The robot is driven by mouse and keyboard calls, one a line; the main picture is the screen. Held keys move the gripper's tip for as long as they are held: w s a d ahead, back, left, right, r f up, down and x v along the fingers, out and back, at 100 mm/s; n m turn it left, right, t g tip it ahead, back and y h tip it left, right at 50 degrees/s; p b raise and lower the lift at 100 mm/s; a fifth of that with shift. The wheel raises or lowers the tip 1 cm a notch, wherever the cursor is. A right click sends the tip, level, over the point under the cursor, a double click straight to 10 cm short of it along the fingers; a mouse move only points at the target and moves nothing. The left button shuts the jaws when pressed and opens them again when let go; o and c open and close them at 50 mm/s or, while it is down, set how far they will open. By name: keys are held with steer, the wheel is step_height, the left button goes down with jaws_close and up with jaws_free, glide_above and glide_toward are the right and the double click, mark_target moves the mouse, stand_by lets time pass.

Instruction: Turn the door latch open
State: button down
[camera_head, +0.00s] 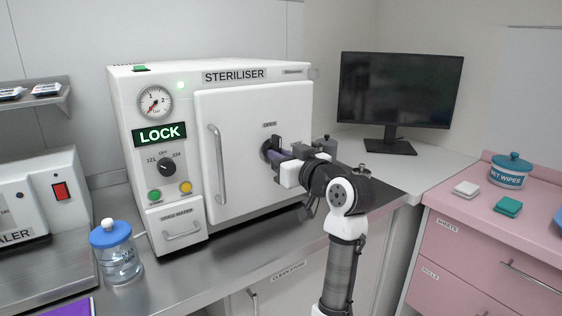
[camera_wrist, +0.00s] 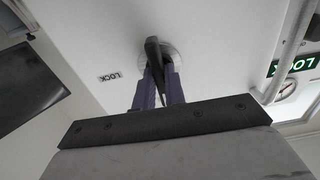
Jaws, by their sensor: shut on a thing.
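The steriliser (camera_head: 220,140) stands on the counter with its white door (camera_head: 240,180) shut. A green LOCK sign (camera_head: 160,134) is lit on its front panel. The dark door latch (camera_head: 268,149) sits on a round plate at the door's right side, under a small label. My gripper (camera_head: 284,152) reaches it from the right, and its purple fingers are at the latch. In the wrist view the fingers (camera_wrist: 160,88) are closed around the black latch lever (camera_wrist: 156,65), one on each side.
A vertical door handle (camera_head: 217,163) is on the door's left side. A jar with a blue lid (camera_head: 115,255) stands front left. A monitor (camera_head: 400,90) stands behind my arm. A pink cabinet (camera_head: 480,240) on the right carries a wipes tub (camera_head: 509,172).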

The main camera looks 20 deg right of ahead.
stand_by(0.4)
steer(key=c, duration=1.5)
jaws_free()
steer(key=shift+o, duration=0.2)
steer(key=shift+s, duration=0.1)
steer(key=b+v, duration=0.2)
steer(key=v, duration=1.1)
steer(key=shift+s, duration=0.3)
steer(key=shift+d, duration=0.15)
